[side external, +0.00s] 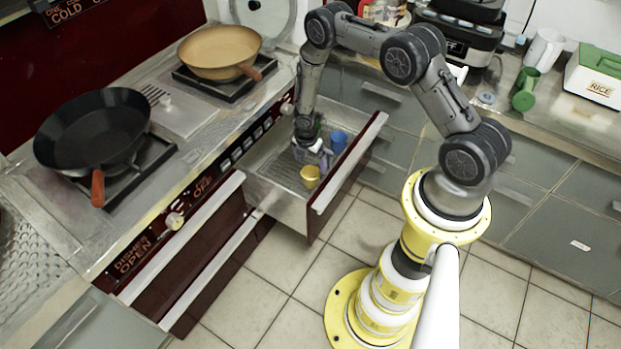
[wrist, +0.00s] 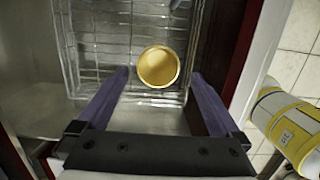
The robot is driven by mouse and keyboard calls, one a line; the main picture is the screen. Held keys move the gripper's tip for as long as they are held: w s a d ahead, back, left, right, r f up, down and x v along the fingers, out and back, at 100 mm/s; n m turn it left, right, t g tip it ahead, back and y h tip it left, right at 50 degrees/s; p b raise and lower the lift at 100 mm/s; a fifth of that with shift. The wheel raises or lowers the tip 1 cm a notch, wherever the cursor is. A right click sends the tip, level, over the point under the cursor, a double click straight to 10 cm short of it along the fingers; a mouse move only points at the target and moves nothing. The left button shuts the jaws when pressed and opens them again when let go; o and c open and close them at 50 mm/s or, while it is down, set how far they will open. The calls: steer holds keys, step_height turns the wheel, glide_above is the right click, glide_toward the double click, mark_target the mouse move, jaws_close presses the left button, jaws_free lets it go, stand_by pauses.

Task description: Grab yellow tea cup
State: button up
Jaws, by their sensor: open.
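A yellow tea cup (side external: 310,176) stands in the open drawer (side external: 279,204) in the side external view, near the drawer's front. In the wrist view the yellow cup (wrist: 159,67) shows from above, its round opening facing the camera, inside a clear-walled rack (wrist: 121,62). My gripper (side external: 316,160) reaches down into the drawer, close to the cup. In the wrist view its two purple fingers (wrist: 160,82) are spread wide and empty, with the cup ahead and roughly between their tips. I cannot tell how far above the cup the tips are.
A blue cup (side external: 339,141) stands in the same drawer, behind the yellow one. The dark red drawer front (side external: 338,184) stands close beside the yellow cup. A black pan (side external: 92,130) and a tan pan (side external: 219,52) sit on the hob.

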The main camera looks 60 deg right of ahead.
mark_target(310, 173)
steer(key=shift+w+d+f, duration=0.1)
steer(key=shift+f, duration=1.6)
steer(key=shift+d+f, duration=0.1)
steer(key=shift+f, duration=1.6)
steer(key=shift+c, duration=0.2)
steer(key=shift+r, duration=0.1)
steer(key=c, duration=1.3)
